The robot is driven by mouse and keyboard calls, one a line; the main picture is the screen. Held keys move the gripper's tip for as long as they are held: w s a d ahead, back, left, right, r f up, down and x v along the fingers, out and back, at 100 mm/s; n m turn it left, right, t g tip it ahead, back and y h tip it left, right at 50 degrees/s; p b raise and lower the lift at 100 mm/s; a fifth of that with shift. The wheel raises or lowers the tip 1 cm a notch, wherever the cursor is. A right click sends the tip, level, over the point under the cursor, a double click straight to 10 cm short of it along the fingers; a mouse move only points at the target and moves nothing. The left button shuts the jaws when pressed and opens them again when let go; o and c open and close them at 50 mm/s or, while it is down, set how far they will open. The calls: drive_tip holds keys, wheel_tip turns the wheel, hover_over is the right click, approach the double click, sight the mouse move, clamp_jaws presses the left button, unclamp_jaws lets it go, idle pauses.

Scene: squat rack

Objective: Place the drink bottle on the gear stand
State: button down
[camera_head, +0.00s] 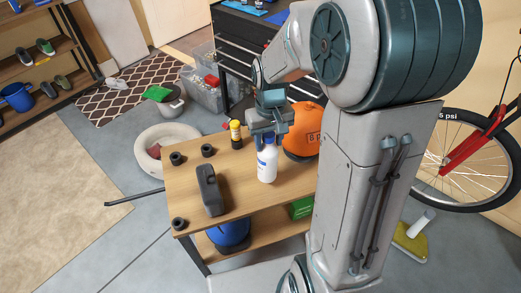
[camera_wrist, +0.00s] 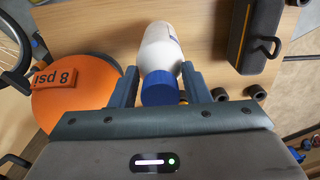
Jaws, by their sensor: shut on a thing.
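The drink bottle (camera_head: 267,164) is white with a blue cap. My gripper (camera_head: 268,133) is shut on its upper part from above. In the wrist view, the bottle (camera_wrist: 160,45) lies between the two fingers of my gripper (camera_wrist: 160,75), with its blue cap toward the palm. The gear stand (camera_head: 238,181) seems to be the two-level wooden stand, and the bottle is over its top board. I cannot tell whether the bottle's base touches the board. My arm hides the stand's right part.
An orange ball (camera_head: 301,140) marked 8 psi is close right of the bottle.

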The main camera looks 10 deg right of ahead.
sight(268, 151)
drive_tip(key=shift+f, duration=2.2)
drive_tip(key=c, duration=0.7)
unclamp_jaws()
drive_tip(key=shift+c, duration=0.2)
